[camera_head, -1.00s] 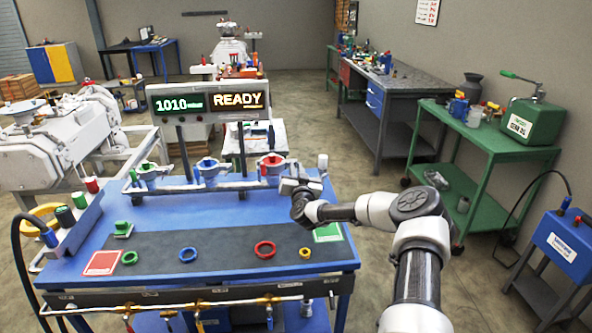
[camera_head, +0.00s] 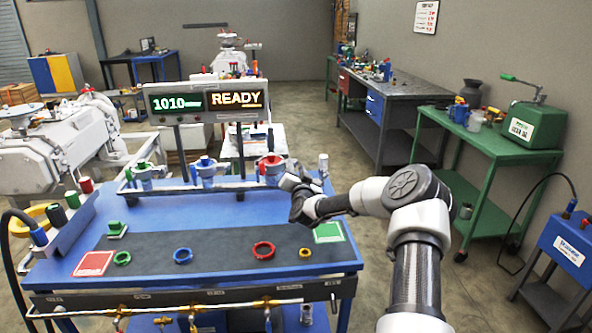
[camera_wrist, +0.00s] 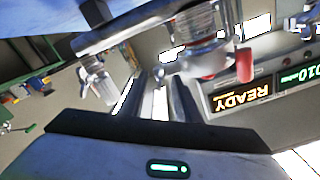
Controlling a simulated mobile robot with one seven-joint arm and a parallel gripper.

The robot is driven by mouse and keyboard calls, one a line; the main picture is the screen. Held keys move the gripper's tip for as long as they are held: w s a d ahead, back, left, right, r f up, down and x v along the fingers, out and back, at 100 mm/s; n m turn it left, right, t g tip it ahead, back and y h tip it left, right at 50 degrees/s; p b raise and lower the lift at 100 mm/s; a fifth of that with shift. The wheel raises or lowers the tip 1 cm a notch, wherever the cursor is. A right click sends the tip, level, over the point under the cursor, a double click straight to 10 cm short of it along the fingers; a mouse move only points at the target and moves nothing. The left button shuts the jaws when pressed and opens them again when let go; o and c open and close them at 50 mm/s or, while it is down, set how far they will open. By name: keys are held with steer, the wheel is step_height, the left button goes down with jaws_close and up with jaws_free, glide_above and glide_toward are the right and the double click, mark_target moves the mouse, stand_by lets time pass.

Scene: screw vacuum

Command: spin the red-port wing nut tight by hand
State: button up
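The red port (camera_head: 271,170) is the rightmost of the coloured fittings on the rail at the back of the blue table, with a red part on its top. In the wrist view its red wing (camera_wrist: 243,64) shows beside a clear, metal-ringed body, to the right of the finger gap. My gripper (camera_head: 288,182) is just right of the red port in the head view. In the wrist view my gripper (camera_wrist: 158,98) has its two dark fingers apart with nothing clearly held between them. Whether a finger touches the port cannot be told.
A bare metal fitting (camera_head: 323,163) stands right of my gripper; it also hangs at left in the wrist view (camera_wrist: 97,80). Blue (camera_head: 206,169) and green (camera_head: 143,171) ports stand left on the rail. The display (camera_head: 208,101) reads READY above. Coloured rings lie on the dark mat (camera_head: 215,242).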

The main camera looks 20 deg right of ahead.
steer(key=v, duration=1.7)
steer(key=shift+s+p, duration=0.25)
steer(key=shift+p, duration=0.2)
steer(key=shift+r, duration=0.1)
